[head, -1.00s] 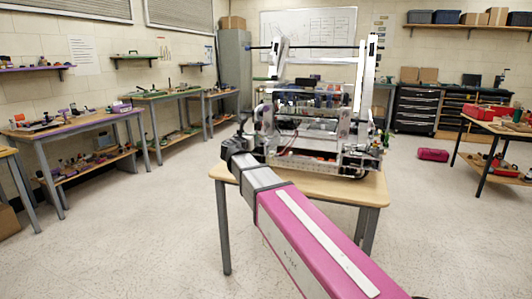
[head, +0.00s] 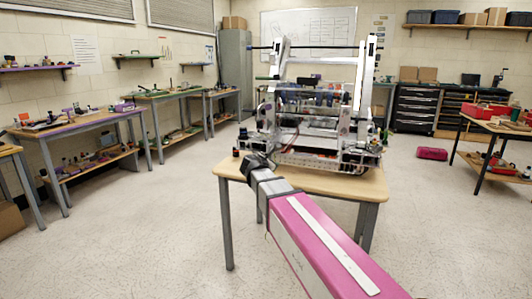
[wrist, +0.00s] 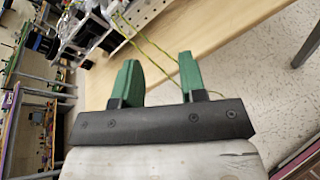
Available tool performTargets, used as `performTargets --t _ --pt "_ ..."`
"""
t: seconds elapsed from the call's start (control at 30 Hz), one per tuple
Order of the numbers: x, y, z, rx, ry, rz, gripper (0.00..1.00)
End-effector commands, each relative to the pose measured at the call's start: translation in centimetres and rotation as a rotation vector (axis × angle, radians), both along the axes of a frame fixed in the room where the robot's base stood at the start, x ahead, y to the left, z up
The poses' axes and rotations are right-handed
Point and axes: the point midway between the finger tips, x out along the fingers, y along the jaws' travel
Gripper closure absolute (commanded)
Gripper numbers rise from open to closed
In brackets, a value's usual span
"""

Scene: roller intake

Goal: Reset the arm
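My arm reaches out in the head view, and its dark end (head: 258,163) is at the left front part of the wooden table, in front of the machine. In the wrist view my gripper (wrist: 158,62) has two green fingers standing well apart with nothing between them. The table top (wrist: 220,35) lies beyond the fingers, with its edge and the floor to the right. The metal roller machine (head: 318,110) stands on the table (head: 350,188); part of it shows at the upper left of the wrist view (wrist: 95,30). The fingers cannot be made out in the head view.
Thin yellow-green wires (wrist: 145,40) run from the machine past the fingers. Side benches (head: 85,130) with small items line the left wall. Another table (head: 495,128) with red bins is at the right. The floor around the middle table is open.

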Motion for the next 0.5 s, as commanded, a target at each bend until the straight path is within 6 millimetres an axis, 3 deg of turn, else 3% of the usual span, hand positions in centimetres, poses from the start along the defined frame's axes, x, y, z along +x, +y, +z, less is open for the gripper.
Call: performTargets --t 0.27,0.5 --pt "-6.0 -9.2 -12.3 0.591 0.049 -0.405 0.62" --pt "-15.3 -15.3 -23.2 1.148 0.036 -1.025 0.62"
